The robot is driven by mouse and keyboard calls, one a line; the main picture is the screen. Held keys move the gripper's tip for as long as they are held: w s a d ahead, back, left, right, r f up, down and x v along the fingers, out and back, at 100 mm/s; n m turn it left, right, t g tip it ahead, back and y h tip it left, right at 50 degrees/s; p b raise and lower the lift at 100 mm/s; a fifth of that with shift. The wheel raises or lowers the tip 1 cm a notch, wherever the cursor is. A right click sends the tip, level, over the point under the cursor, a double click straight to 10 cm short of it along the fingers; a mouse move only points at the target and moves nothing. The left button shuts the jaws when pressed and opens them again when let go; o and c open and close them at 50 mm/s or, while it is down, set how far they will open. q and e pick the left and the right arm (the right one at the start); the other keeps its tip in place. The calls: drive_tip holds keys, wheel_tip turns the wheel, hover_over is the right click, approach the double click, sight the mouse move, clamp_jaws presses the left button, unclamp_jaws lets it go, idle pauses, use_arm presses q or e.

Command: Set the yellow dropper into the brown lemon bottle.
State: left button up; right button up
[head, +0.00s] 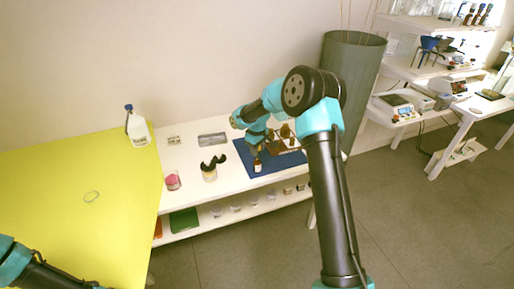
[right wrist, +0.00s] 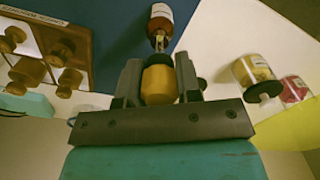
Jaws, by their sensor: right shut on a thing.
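My right gripper (right wrist: 160,80) is shut on the yellow dropper (right wrist: 160,84), with its rounded bulb between the two dark fingers. The dropper's thin lower end points at the neck of a brown bottle (right wrist: 161,14) with a pale label. They overlap in the right wrist view, so I cannot tell whether the tip is inside the neck. In the head view the brown bottle (head: 257,166) stands upright on the blue mat, directly below my right gripper (head: 255,151). The dropper is hard to make out there. My left gripper is outside the view.
A wooden rack (right wrist: 84,36) with several brown-topped pieces stands on the blue mat (head: 243,152). A black-topped jar (head: 209,173), a pink jar (head: 172,182) and a grey tray (head: 212,139) are on the white table. A white jug (head: 137,130) stands behind.

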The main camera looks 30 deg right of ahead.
drive_tip(key=shift+f, duration=1)
drive_tip(key=shift+f, duration=0.35)
drive_tip(key=shift+f, duration=0.3)
drive_tip(key=o, duration=0.7)
drive_tip(key=shift+c, duration=0.2)
drive_tip(key=shift+r, duration=0.1)
drive_tip(key=shift+r, duration=3.4)
drive_tip(key=shift+f, duration=0.1)
